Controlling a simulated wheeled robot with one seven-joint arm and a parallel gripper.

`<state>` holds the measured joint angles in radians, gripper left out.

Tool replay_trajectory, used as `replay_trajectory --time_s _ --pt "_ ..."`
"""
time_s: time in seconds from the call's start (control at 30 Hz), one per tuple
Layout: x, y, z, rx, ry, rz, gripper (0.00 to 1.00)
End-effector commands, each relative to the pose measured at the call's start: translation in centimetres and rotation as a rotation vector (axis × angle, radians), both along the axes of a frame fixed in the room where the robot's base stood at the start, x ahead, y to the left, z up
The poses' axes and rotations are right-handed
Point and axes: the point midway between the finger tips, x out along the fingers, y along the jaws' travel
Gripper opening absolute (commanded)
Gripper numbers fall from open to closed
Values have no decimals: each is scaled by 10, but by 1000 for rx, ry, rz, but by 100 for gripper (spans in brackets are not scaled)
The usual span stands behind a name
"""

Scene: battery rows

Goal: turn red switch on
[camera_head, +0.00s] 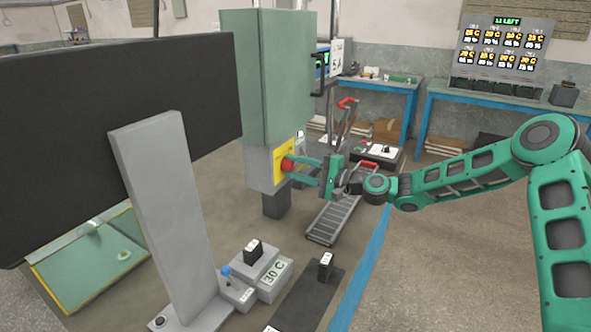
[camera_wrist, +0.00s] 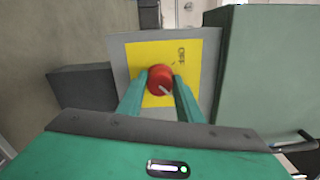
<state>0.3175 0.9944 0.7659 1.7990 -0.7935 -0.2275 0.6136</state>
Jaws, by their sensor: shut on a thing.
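The red switch (camera_head: 287,164) is a round red knob on a yellow plate (camera_head: 279,170), on the grey box under a tall green cabinet (camera_head: 280,80). In the wrist view the red knob (camera_wrist: 160,79) carries a pale mark pointing toward the lower right. The yellow plate (camera_wrist: 193,60) has small dark lettering near its upper right. My gripper (camera_head: 296,167) reaches the knob from the right. In the wrist view the gripper's two green fingers (camera_wrist: 160,88) close on either side of the knob. The finger contact is partly hidden by the knob.
A large dark panel (camera_head: 110,130) and a grey post (camera_head: 165,210) stand at left. Below is a grey block marked 30 C (camera_head: 272,278). A sloped roller rack (camera_head: 333,219) lies under my arm. A display board (camera_head: 502,48) stands on the back-right bench.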

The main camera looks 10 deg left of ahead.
Motion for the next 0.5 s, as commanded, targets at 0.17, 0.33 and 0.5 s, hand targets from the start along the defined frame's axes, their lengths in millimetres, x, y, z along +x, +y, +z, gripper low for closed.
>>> replay_trajectory --time_s 0.17,0.33,0.5 --pt "6 -6 -4 -7 3 -16 10" --pt "6 -6 -4 -7 2 -16 10" --pt "4 -4 -3 -5 2 -10 51"
